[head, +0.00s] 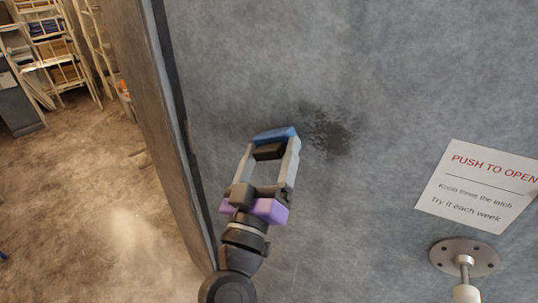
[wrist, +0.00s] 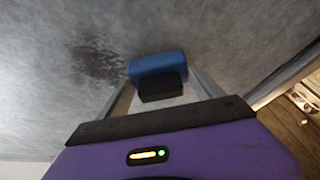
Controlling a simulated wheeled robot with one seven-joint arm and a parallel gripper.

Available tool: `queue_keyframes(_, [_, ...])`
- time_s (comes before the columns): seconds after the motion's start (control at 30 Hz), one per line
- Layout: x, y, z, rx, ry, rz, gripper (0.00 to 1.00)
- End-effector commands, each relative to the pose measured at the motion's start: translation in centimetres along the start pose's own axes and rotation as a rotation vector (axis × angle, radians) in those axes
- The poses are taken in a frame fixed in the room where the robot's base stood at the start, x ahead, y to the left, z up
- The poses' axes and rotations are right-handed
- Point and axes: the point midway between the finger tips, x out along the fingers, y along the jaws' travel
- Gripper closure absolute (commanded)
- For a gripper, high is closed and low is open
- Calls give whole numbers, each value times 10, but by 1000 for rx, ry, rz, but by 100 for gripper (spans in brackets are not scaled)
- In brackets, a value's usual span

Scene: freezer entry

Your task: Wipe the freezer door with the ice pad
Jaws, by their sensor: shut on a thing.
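The freezer door (head: 370,60) is a large grey mottled panel filling most of the head view. A dark, speckled patch (head: 328,131) marks its surface; it also shows in the wrist view (wrist: 98,62) at the left. My gripper (head: 268,150) is shut on the ice pad, a blue block (head: 275,134) with a black part on the side toward me. The pad (wrist: 157,68) is at or close to the door, just left of the patch in the head view. I cannot tell whether it touches. Its sides are partly hidden by the fingers.
A white "PUSH TO OPEN" sign (head: 481,186) is on the door at right. Below it a round metal plate (head: 464,257) carries a rod with a pale knob (head: 466,294) that sticks out. Shelving (head: 50,45) stands far left beyond the door edge, with open floor (head: 85,190) before it.

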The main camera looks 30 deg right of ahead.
Motion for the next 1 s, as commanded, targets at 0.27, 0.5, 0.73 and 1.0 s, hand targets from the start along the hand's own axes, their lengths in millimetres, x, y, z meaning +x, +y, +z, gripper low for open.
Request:
queue_keyframes(0.27, [5, 0, 2, 0, 1, 1, 56])
queue_keyframes(0.5, [9, 0, 4, 1, 1, 0, 56])
queue_keyframes(0.73, [12, 0, 4, 0, 1, -1, 56])
queue_keyframes(1.0, [7, 15, 12, 1, 1, 0, 56])
